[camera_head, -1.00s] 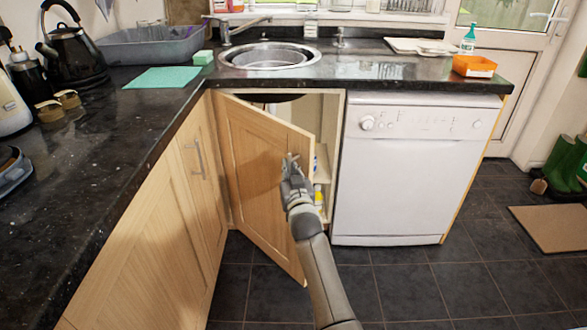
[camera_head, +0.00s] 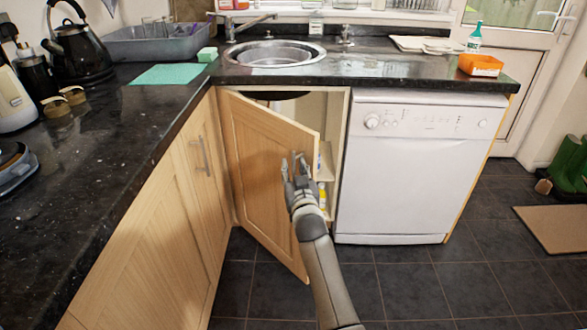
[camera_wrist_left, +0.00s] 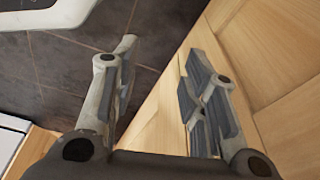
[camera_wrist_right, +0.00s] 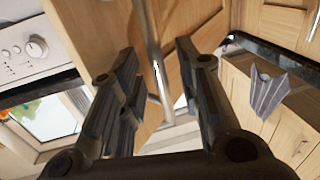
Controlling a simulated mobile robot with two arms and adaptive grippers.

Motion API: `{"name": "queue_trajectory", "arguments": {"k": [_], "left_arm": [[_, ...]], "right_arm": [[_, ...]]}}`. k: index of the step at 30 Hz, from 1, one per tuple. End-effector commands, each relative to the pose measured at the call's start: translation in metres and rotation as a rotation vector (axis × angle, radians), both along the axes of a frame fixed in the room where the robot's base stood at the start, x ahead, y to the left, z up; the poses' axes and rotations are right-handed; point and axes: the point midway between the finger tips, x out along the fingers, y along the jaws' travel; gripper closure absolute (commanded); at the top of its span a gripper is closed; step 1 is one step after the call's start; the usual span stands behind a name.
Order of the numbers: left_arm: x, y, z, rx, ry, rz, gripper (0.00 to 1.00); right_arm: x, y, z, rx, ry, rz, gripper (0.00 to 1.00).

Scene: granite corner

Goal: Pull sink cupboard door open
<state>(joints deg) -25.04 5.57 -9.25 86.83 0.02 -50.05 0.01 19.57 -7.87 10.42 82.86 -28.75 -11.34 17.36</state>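The sink cupboard door (camera_head: 258,165) is light wood and stands well ajar, hinged on its left, with part of the cupboard inside showing past its free edge. My right gripper (camera_head: 294,163) is in front of the door near that free edge. In the right wrist view the gripper (camera_wrist_right: 160,85) is open, and a metal bar handle (camera_wrist_right: 154,62) shows between its spread fingers; contact cannot be told. My left gripper (camera_wrist_left: 155,85) is open and empty beside wood panels above dark floor, and it is outside the head view.
A white dishwasher (camera_head: 417,165) stands right of the cupboard. A closed wood cupboard (camera_head: 160,230) with a bar handle (camera_head: 203,157) stands at left under the black worktop (camera_head: 95,165). Dark tiled floor (camera_head: 440,285) is clear in front.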

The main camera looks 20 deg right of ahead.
Motion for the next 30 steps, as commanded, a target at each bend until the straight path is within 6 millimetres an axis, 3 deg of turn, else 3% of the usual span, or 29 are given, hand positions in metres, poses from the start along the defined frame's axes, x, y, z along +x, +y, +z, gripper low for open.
{"name": "queue_trajectory", "arguments": {"k": [12, 25, 28, 30], "left_arm": [[0.001, 0.001, 0.0, 0.002, 0.0, -0.001, 0.6], [0.001, 0.002, 0.0, 0.003, -0.001, -0.001, 0.6], [0.001, 0.002, 0.0, 0.003, -0.001, -0.001, 0.6], [0.001, 0.002, 0.0, 0.003, -0.001, -0.001, 0.6]], "right_arm": [[-0.053, 0.013, -0.001, 0.001, 0.001, 0.001, 0.68], [-0.063, 0.015, 0.0, 0.001, 0.001, 0.001, 0.68], [-0.064, 0.015, -0.004, 0.001, 0.01, 0.003, 0.78], [-0.069, 0.017, -0.023, 0.0, 0.052, 0.01, 0.87]]}}
